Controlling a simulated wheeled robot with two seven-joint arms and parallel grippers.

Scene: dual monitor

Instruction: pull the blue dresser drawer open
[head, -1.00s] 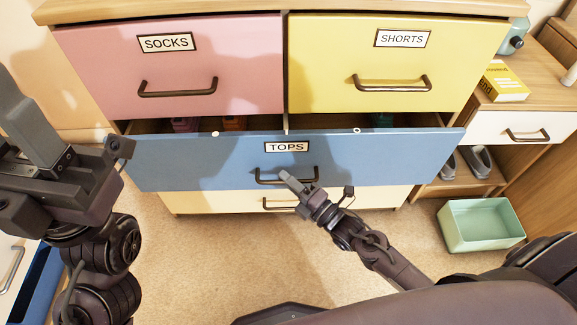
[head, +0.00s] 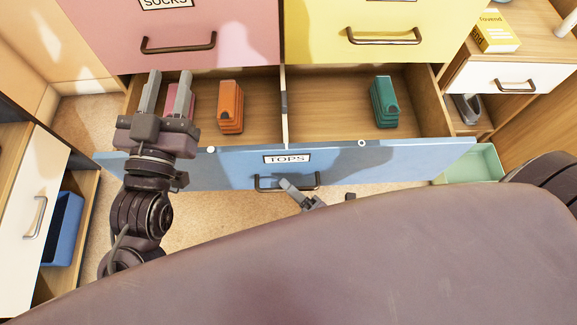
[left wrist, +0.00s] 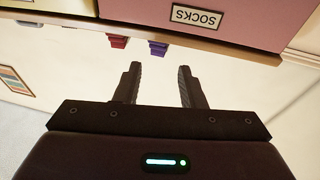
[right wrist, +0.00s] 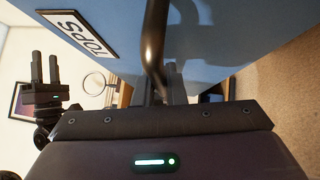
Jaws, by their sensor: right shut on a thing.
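The blue dresser drawer (head: 370,167), labelled TOPS, is pulled out, and its inside shows in the head view. Its dark handle (head: 312,181) is on the front below the label. My right gripper (head: 288,187) is shut on this handle; in the right wrist view the handle (right wrist: 153,45) runs between the fingers (right wrist: 160,85). My left gripper (head: 165,92) is open and empty, over the left end of the drawer in the head view. Its spread fingers (left wrist: 160,85) also show in the left wrist view.
An orange folded item (head: 230,106), a green one (head: 384,101) and a pink one lie in the drawer beside a divider. The pink SOCKS drawer (head: 230,25) and yellow SHORTS drawer (head: 400,50) above are shut. A mint bin (head: 480,160) stands at right, a blue bin (head: 63,228) at left.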

